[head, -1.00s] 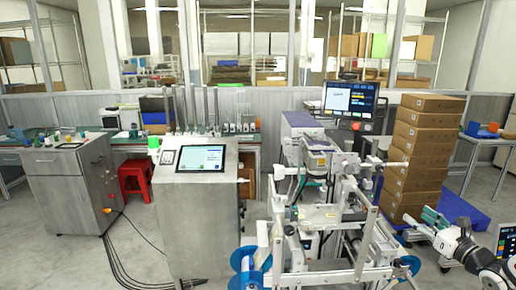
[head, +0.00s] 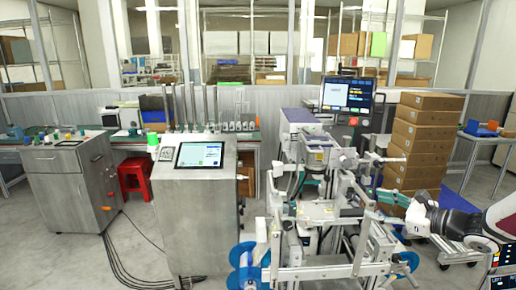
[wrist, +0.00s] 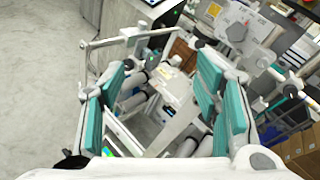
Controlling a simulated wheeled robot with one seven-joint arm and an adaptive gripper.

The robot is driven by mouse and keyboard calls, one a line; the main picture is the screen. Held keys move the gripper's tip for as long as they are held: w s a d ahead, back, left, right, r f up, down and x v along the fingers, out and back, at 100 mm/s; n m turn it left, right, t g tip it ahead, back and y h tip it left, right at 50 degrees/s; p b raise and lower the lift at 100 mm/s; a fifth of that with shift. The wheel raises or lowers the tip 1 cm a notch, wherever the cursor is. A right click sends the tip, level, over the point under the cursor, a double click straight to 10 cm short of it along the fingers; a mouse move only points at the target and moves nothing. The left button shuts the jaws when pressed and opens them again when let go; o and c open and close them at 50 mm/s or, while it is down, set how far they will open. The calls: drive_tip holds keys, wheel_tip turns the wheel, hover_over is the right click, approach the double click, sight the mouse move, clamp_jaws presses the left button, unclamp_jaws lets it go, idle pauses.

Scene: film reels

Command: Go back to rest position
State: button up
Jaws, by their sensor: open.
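My gripper (wrist: 163,90) is open and empty in the wrist view, its teal finger pads wide apart. The machine's white frame and rails (wrist: 182,125) show between and beyond the fingers. In the head view my gripper (head: 392,190) is at the right side of the white machine (head: 318,215), in front of the stacked boxes. My arm reaches in from the right edge. Blue reels sit low on the machine, one at the left (head: 244,262) and one at the right (head: 408,264). Whether the gripper touches the machine cannot be told.
A stack of brown boxes (head: 418,140) stands behind my gripper. A monitor (head: 347,95) is above the machine. A metal cabinet with a tablet (head: 200,156) stands left of it. Cables lie on the floor, and open floor (head: 60,240) is at the left.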

drive_tip(key=s+a+r+n+g+h+b, duration=0.1)
drive_tip(key=s+a+n+g+b, duration=0.1)
drive_tip(key=s+a+n+g, duration=0.5)
drive_tip(key=s+a+r+n+g+b, duration=0.15)
drive_tip(key=s+a+n, duration=0.3)
drive_tip(key=a, duration=0.65)
drive_tip(key=s+d+n+h+b, duration=0.1)
drive_tip(key=s+n+h+b, duration=0.1)
drive_tip(key=s+n+h, duration=0.2)
drive_tip(key=s+d+n+t+h+b, duration=0.1)
drive_tip(key=s+n+h, duration=0.3)
drive_tip(key=s+n, duration=0.4)
drive_tip(key=shift+s+d+n+h+b, duration=0.4)
drive_tip(key=shift+s+b, duration=0.35)
drive_tip(key=shift+s, duration=1.95)
drive_tip(key=shift+r, duration=0.15)
